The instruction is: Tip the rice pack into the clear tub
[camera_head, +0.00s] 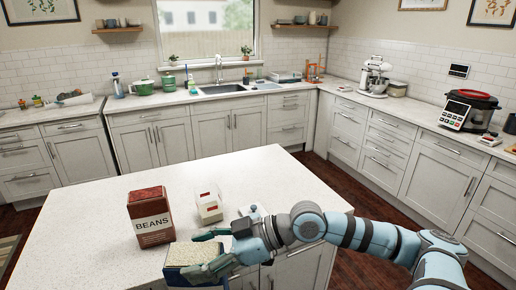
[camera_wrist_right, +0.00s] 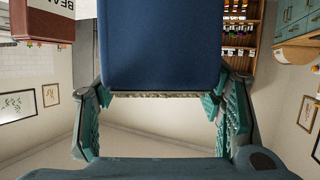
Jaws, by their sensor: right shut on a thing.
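My right gripper (camera_head: 212,252) reaches in from the right at the front edge of the island. It is shut on the rice pack (camera_head: 194,252), a blue pack with a pale, grainy top facing up. In the right wrist view the pack's plain blue face (camera_wrist_right: 160,45) fills the space between the two green-padded fingers (camera_wrist_right: 158,105). The grainy edge shows along the end of that face. The pack looks roughly upright. I cannot make out the clear tub in either view. My left gripper is not in view.
A dark red BEANS box (camera_head: 151,217) stands on the white island (camera_head: 90,235), left of and behind the pack. It also shows in the right wrist view (camera_wrist_right: 40,20). A small white carton (camera_head: 208,206) stands behind the pack. The island's left side is clear.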

